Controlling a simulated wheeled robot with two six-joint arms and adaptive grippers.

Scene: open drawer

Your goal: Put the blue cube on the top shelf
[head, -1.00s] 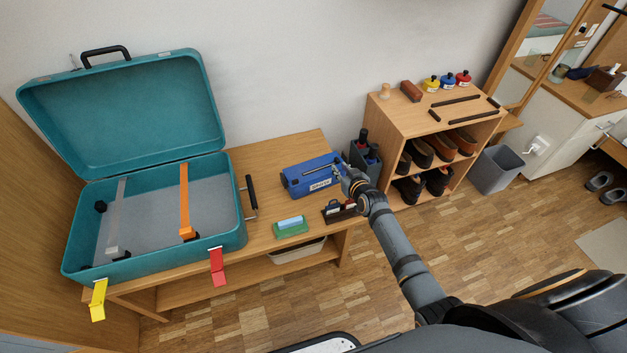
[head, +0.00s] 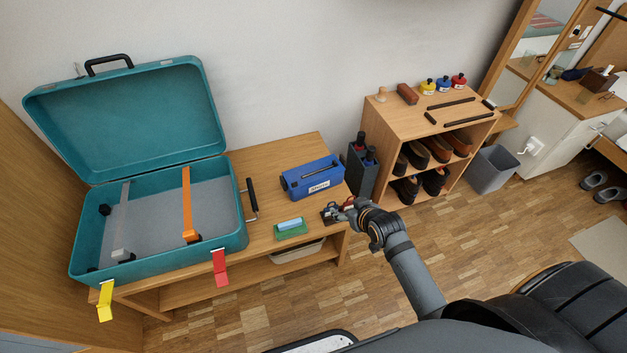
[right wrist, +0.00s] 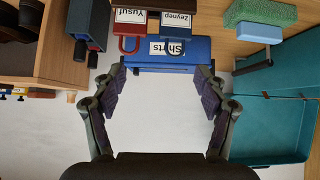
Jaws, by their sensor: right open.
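No plain blue cube shows. A blue box (head: 313,178) with a white label and a handle lies on the bench; it also shows in the right wrist view (right wrist: 165,58). A small light-blue block (head: 290,223) lies on a green piece (head: 291,233) nearer the bench front. The wooden shoe rack (head: 430,102) has a flat top above shelves of shoes. My right gripper (head: 337,208) is at the bench's front right corner, over a dark holder with red tags. In the right wrist view its fingers (right wrist: 161,92) are spread with nothing between them. My left gripper is not in view.
An open teal suitcase (head: 240,226) fills the bench's left. A dark bottle caddy (head: 362,172) stands between bench and rack. Several small bottles, a brush (head: 407,94) and dark strips lie on the rack top. A grey bin (head: 493,170) stands at right.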

